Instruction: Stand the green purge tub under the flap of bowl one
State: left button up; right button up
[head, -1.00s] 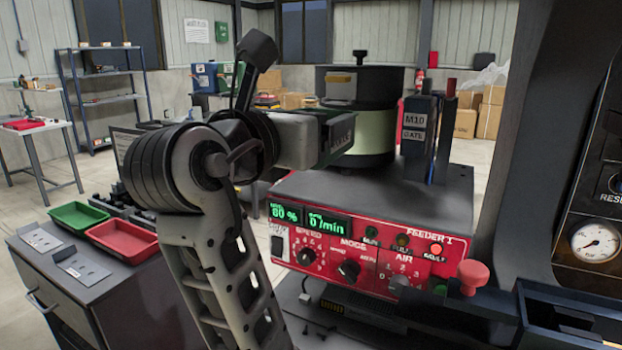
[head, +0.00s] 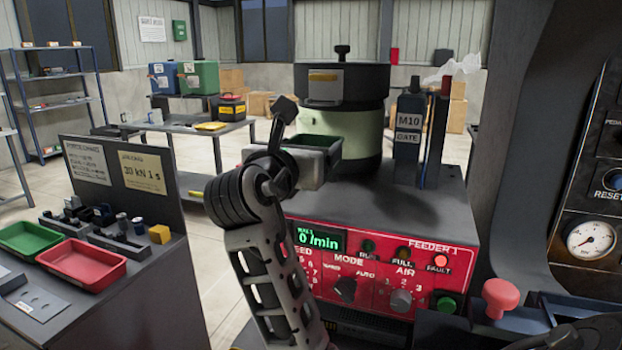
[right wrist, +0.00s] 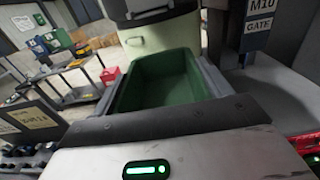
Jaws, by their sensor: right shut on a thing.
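The green purge tub (head: 316,141) is in my right gripper (head: 318,160), in front of bowl one. In the right wrist view the upright, empty-looking tub (right wrist: 170,85) sits between the two grey fingers, shut on it. Bowl one (head: 355,125) is the dark-topped, pale green drum on the red-fronted feeder. A grey plate with a yellow label (head: 323,77), seemingly the flap, is on its front, above the tub in the picture. I cannot tell whether the tub touches the feeder top or hangs above it. My left gripper is not in view.
The M10 gate post (head: 409,125) stands right of the bowl on the grey feeder top (head: 430,205). A red knob (head: 499,294) rises at the front right. A side bench at left holds a green tray (head: 34,238) and a red tray (head: 85,264).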

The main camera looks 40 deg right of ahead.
jog(key=shift+w+d+f, duration=0.25)
jog(key=shift+d+f, duration=0.3)
jog(key=shift+f, duration=0.15)
jog(key=f, duration=0.3)
jog(key=shift+w+d+f, duration=0.1)
jog(key=shift+w+d, duration=0.05)
jog(key=shift+d, duration=0.25)
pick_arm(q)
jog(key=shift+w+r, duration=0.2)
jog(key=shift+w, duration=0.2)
pick_arm(e)
jog(key=shift+f, duration=0.4)
jog(key=o, duration=1.1)
jog(key=shift+f, duration=0.15)
jog(key=shift+o, duration=0.2)
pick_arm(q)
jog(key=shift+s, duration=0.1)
pick_arm(e)
jog(key=shift+b, duration=0.3)
pick_arm(q)
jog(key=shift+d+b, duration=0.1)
jog(key=shift+b, duration=0.2)
pick_arm(e)
jog(key=v, duration=1.2)
